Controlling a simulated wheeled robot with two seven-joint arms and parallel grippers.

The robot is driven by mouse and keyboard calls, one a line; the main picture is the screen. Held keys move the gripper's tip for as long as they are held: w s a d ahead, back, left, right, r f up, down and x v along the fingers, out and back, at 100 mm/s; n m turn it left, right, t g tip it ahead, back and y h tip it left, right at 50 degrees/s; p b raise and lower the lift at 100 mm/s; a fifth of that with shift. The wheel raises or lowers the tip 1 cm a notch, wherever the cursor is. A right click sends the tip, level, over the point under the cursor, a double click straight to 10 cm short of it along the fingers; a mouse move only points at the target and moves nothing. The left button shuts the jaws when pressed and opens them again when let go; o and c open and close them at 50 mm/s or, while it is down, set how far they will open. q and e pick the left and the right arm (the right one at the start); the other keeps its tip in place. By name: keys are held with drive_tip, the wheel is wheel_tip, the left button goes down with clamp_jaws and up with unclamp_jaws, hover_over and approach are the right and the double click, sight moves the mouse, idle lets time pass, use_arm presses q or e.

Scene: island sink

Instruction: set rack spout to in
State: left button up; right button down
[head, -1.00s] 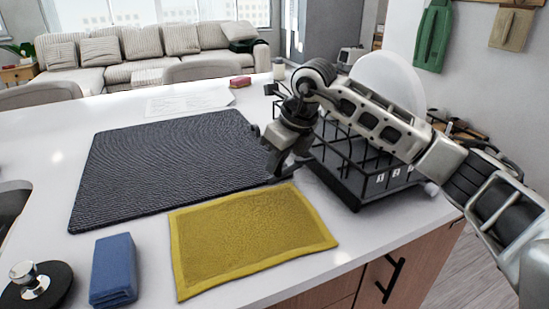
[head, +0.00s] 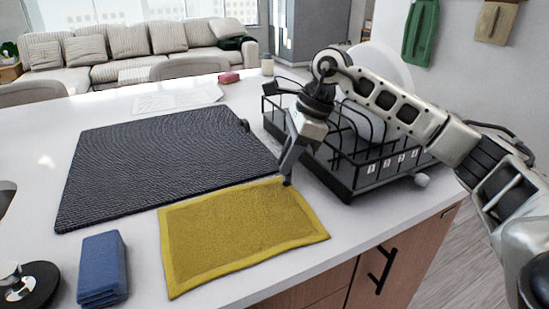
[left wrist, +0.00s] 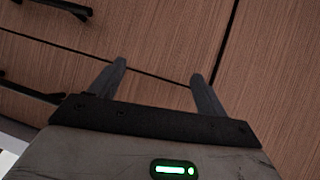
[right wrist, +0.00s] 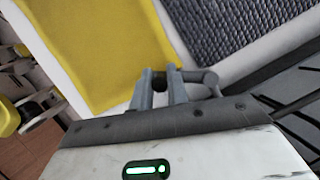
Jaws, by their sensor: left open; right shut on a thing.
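The black dish rack (head: 345,188) stands on the counter's right side, with plates upright in it. My right gripper (head: 287,180) points down at the rack's left side, just above the yellow cloth's far right corner. In the right wrist view, my right gripper (right wrist: 162,82) is shut on a short grey bar, which looks like the rack spout (right wrist: 198,78). The bar lies crosswise at the fingertips, beside the rack's dark edge. In the head view the spout is mostly hidden by the fingers. My left gripper (left wrist: 157,83) is open and empty, facing wooden cabinet fronts.
A yellow cloth (head: 240,235) and a dark ribbed mat (head: 160,160) lie left of the rack. A cabinet handle (head: 385,270) sticks out below the counter edge.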

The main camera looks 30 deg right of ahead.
drive_tip(key=shift+d+r, duration=0.1)
idle(0.5)
drive_tip(key=c, duration=1.4)
unclamp_jaws()
drive_tip(key=shift+s, duration=0.1)
drive_tip(key=shift+o, duration=0.2)
drive_tip(key=p+v, duration=0.1)
drive_tip(key=v, duration=1.5)
drive_tip(key=shift+d, duration=0.1)
